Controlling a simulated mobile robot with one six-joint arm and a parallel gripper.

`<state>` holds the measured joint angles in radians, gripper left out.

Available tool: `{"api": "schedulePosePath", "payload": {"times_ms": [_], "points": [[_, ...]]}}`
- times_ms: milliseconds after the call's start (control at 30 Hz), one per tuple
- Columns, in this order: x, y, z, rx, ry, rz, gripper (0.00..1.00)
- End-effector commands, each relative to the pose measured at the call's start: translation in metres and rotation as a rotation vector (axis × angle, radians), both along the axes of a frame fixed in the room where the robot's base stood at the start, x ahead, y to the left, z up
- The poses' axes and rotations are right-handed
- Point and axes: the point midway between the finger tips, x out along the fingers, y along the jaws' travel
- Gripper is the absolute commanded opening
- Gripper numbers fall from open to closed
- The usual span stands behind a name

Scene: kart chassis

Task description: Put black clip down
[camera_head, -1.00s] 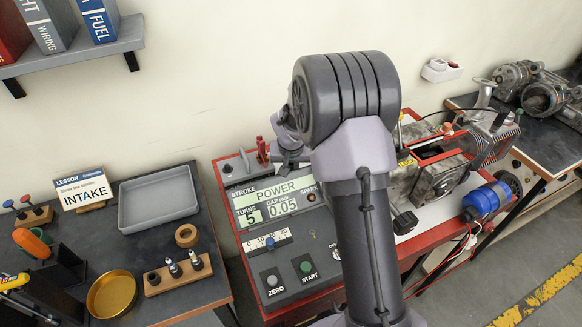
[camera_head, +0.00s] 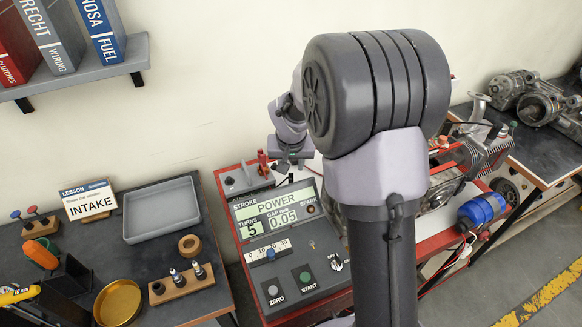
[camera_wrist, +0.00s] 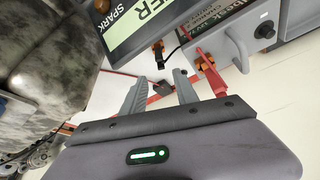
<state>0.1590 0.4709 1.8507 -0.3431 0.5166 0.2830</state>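My gripper (camera_wrist: 160,76) shows in the wrist view with its two grey fingers apart. A small dark piece, probably the black clip (camera_wrist: 162,88), lies between the fingers with a visible gap on each side. I cannot tell its exact height above the white bench top. A black lead (camera_wrist: 180,50) runs near a dark and orange post (camera_wrist: 158,53) just beyond the fingertips. A red clip (camera_wrist: 204,60) sits at the grey tester box (camera_wrist: 235,35), right of the fingers. In the head view my gripper (camera_head: 290,161) is small, beside the red clip (camera_head: 263,161), and its fingertips are unclear.
The control panel (camera_head: 289,277) with its POWER display stands in front of my gripper. The engine (camera_head: 484,150) is to the right, partly behind my arm. A grey tray (camera_head: 162,209) and a gold dish (camera_head: 118,302) are on the left table.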

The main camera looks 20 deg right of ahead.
Motion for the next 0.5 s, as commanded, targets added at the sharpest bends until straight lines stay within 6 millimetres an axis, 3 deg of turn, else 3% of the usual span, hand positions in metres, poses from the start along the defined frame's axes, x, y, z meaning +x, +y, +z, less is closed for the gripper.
{"api": "schedulePosePath", "payload": {"times_ms": [133,233,300,400,500], "points": [[-0.01,0.006,0.022,0.004,-0.007,0.0,0.36],[-0.042,0.026,0.068,0.031,-0.035,-0.003,0.36],[-0.086,0.049,0.108,0.069,-0.06,-0.001,0.36],[-0.162,0.085,0.147,0.143,-0.094,0.014,0.36],[-0.23,0.116,0.161,0.219,-0.125,0.042,0.36]]}}
